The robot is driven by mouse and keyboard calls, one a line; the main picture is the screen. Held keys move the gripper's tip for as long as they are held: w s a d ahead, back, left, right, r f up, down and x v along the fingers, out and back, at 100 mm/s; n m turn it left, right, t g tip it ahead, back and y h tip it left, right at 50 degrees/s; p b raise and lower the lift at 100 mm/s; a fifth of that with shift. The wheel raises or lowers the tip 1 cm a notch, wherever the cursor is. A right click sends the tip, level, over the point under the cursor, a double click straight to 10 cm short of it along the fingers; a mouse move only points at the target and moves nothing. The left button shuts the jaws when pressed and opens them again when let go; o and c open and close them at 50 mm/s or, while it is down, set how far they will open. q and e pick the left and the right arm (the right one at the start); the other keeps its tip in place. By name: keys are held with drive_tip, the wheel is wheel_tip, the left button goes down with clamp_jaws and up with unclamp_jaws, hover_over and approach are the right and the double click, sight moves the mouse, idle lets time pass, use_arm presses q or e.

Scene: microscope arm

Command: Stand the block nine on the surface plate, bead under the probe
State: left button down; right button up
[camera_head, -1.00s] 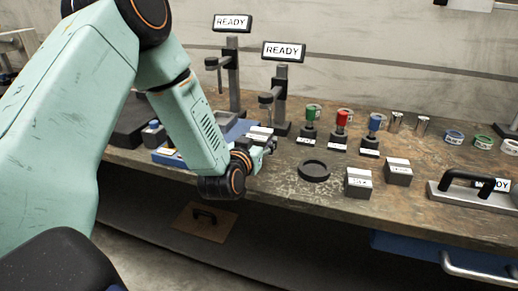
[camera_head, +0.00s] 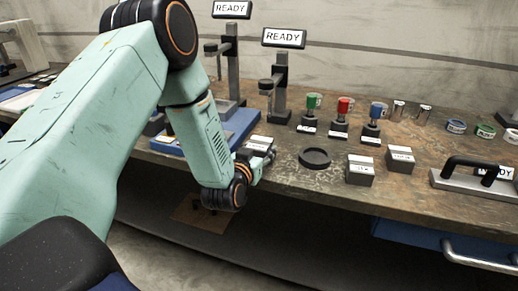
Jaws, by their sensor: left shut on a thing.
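My left gripper (camera_head: 264,160) reaches over the bench's front edge, partly hidden by its own wrist. It is shut on a grey block with a white top label (camera_head: 259,142), just right of a blue base (camera_head: 240,124). The label is too small to read, so I cannot confirm it is block nine. Two dark gauge stands with READY displays rise behind it; the nearer probe arm (camera_head: 268,84) is above and behind the block. I cannot clearly pick out the surface plate or the bead. My right gripper is not in view.
A round black dish (camera_head: 314,158) and two labelled grey blocks (camera_head: 360,170) (camera_head: 400,159) stand to the right. Green, red and blue-topped stamps (camera_head: 342,117) stand behind. A metal plate with a black handle (camera_head: 474,178) is far right.

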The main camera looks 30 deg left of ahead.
use_arm(q)
drive_tip(key=shift+w, duration=0.1)
drive_tip(key=c, duration=0.9)
unclamp_jaws()
drive_tip(key=shift+f, duration=0.2)
drive_tip(key=o, duration=0.5)
drive_tip(key=shift+r, duration=0.1)
drive_tip(key=shift+c, duration=0.2)
